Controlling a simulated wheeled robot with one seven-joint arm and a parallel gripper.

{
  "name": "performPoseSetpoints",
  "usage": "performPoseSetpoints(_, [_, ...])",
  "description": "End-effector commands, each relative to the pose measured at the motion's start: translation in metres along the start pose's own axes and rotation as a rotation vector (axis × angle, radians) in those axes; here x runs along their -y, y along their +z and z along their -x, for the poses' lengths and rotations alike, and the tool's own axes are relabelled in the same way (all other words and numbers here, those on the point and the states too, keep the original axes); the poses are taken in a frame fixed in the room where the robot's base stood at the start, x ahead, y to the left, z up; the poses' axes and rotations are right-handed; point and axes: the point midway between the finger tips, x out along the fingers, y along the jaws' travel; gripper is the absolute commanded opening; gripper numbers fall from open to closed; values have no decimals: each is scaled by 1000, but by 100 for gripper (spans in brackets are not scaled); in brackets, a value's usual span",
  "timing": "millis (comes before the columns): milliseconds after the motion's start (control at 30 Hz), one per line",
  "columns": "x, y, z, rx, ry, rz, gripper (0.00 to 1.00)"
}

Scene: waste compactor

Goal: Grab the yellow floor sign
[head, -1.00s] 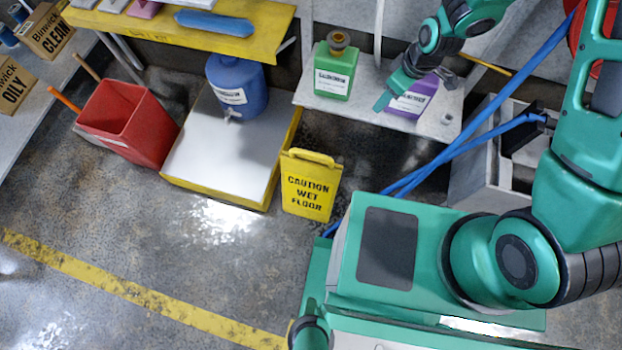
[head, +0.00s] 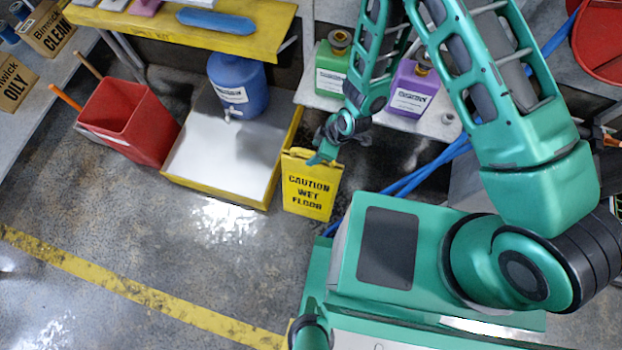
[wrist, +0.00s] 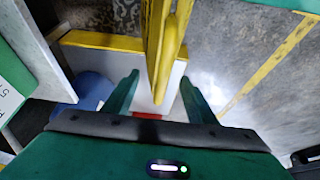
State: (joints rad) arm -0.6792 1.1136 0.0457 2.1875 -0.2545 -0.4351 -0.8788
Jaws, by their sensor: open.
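The yellow floor sign (head: 308,187) reads "CAUTION WET FLOOR" and stands upright on the floor by the right front corner of the white-topped platform. My gripper (head: 318,158) is at the sign's top edge in the head view and hides part of its handle. In the wrist view, the sign (wrist: 168,45) appears edge-on, extending from the top of the picture to between the fingers. My gripper (wrist: 158,92) is open there, with one green finger on each side of the sign. I see gaps between the fingers and the sign.
The platform (head: 225,150) with a blue jug (head: 237,85) is left of the sign. A red bin (head: 125,125) stands farther left. Green (head: 332,68) and purple (head: 412,92) bottles stand on a shelf behind. The floor in front is clear.

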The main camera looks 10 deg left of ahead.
Motion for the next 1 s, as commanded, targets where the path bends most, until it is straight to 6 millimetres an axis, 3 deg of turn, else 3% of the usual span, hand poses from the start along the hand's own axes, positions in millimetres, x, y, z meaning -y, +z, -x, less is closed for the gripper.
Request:
performPoseSetpoints(267, [1,1,-18,1,0,0,52])
performPoseSetpoints(600, [3,1,-60,1,0,0,52])
performPoseSetpoints(900, [2,1,-64,0,1,0,52])
performPoseSetpoints(1000, [2,1,-63,0,1,0,30])
